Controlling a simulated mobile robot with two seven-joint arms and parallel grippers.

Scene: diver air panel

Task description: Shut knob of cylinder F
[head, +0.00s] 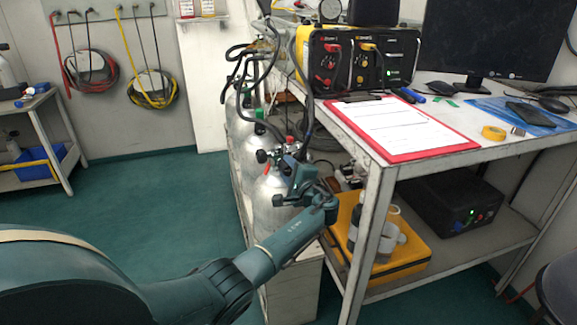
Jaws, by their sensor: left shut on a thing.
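A row of silver gas cylinders (272,190) stands along the left side of the workbench, with valves and black hoses at their tops. Green knobs (259,127) show on cylinders farther back, and a red knob (291,140) and a black round part (262,156) show near the front. No letter F is readable. My left gripper (288,168) is at the valve of the nearest cylinder, shut on what looks like its knob. The gripper hides most of that knob, so its turn position cannot be told. My right gripper is out of view.
The workbench (372,190) carries a red clipboard (405,128), a yellow-black panel box (358,60), tape and a monitor. Its front leg stands close to my left wrist. A yellow case (400,262) lies on the lower shelf. Green floor on the left is clear.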

